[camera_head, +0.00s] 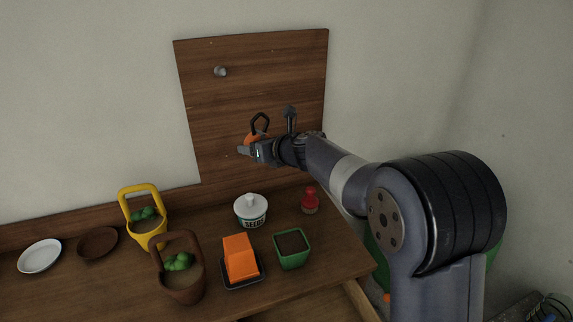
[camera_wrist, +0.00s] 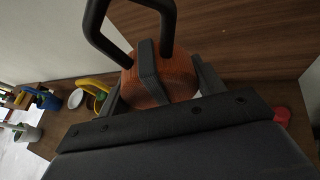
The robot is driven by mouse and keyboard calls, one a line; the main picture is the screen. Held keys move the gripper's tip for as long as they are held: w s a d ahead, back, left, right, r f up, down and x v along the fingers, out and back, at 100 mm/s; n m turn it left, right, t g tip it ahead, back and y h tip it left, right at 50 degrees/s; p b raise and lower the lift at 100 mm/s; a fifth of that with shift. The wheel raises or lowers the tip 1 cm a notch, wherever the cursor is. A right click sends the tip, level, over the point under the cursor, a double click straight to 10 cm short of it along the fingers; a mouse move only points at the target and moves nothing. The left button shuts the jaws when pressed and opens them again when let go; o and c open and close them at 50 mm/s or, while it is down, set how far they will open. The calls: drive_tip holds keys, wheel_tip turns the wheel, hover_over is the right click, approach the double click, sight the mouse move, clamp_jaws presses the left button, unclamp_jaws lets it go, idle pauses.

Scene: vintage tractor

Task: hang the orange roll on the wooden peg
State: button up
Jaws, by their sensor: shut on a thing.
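My gripper (camera_head: 250,151) is shut on an orange thing with a black loop handle, which I take for the orange roll (camera_head: 252,138). It is held up in front of the wooden wall board (camera_head: 215,115). In the wrist view the roll (camera_wrist: 178,76) sits between my gripper's fingers (camera_wrist: 165,85), its loop rising above; part of its body is hidden. A grey round knob or peg (camera_head: 220,71) sticks out of the board's upper left, above and left of my gripper, apart from the roll. It looks grey; I cannot tell that it is wood.
On the bench below stand a white-lidded seed jar (camera_head: 250,211), a red bottle (camera_head: 310,200), an orange block (camera_head: 239,258) on a dark tray, a green pot (camera_head: 292,249), brown (camera_head: 180,284) and yellow (camera_head: 148,229) baskets, and two dishes. The board between roll and knob looks clear.

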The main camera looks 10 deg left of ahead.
drive_tip(key=s+a+r+m+p, duration=0.1)
drive_tip(key=s+a+r+p, duration=0.1)
drive_tip(key=a+r, duration=0.7)
drive_tip(key=shift+w+a+r+p, duration=0.1)
drive_tip(key=shift+w+a+p, duration=0.65)
drive_tip(key=shift+w, duration=0.7)
drive_tip(key=shift+w+a+r+p, duration=0.1)
drive_tip(key=shift+w+a+p, duration=0.6)
drive_tip(key=shift+w, duration=0.8)
drive_tip(key=shift+w+a+p, duration=0.5)
drive_tip(key=shift+w+p, duration=0.45)
drive_tip(key=shift+w, duration=0.5)
drive_tip(key=o, duration=1.2)
drive_tip(key=shift+f, duration=0.1)
drive_tip(key=shift+c, duration=0.2)
drive_tip(key=b+v, duration=0.4)
drive_tip(key=v, duration=0.6)
drive_tip(key=shift+s+d, duration=0.25)
drive_tip(key=shift+s, duration=0.05)
